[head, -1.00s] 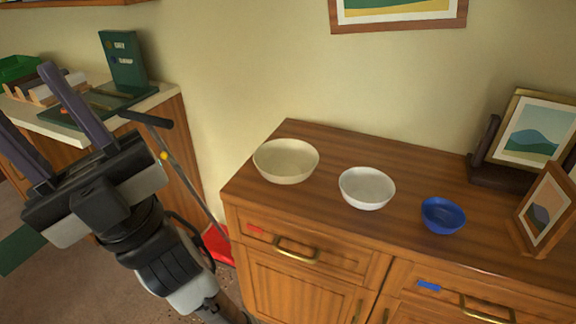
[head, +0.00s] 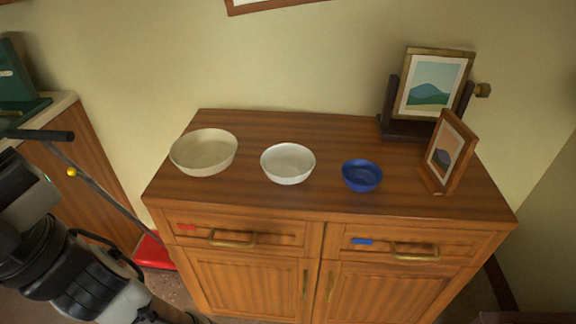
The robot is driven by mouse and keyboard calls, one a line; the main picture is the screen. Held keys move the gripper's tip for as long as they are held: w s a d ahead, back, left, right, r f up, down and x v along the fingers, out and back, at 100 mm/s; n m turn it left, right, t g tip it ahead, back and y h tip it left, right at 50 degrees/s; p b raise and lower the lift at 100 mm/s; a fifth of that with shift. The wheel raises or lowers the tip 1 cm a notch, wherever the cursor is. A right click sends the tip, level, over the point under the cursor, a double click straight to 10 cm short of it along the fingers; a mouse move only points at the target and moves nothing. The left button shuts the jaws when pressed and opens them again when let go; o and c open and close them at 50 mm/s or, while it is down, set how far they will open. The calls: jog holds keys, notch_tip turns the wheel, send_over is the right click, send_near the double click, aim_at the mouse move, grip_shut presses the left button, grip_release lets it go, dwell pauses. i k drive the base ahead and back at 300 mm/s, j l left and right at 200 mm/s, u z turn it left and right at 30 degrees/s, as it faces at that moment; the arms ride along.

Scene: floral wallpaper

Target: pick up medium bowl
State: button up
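Three bowls stand upright in a row on a wooden cabinet (head: 330,202). The white bowl (head: 288,164) is in the middle and is medium in size. The larger beige bowl (head: 204,153) is to its left, and the smaller blue bowl (head: 362,176) is to its right. All three look empty. My arm shows at the lower left, left of the cabinet and well apart from the bowls. My gripper's fingers are outside the picture.
Two picture frames, one on a dark stand (head: 432,88) and one leaning (head: 448,152), stand at the cabinet's right. A red dustpan (head: 153,252) with a long handle is on the floor left of the cabinet. A counter (head: 50,112) is at the far left.

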aim_at(286, 164)
jog(key=l+u, duration=0.55)
jog(key=u, duration=0.2)
jog(key=l+u, duration=0.35)
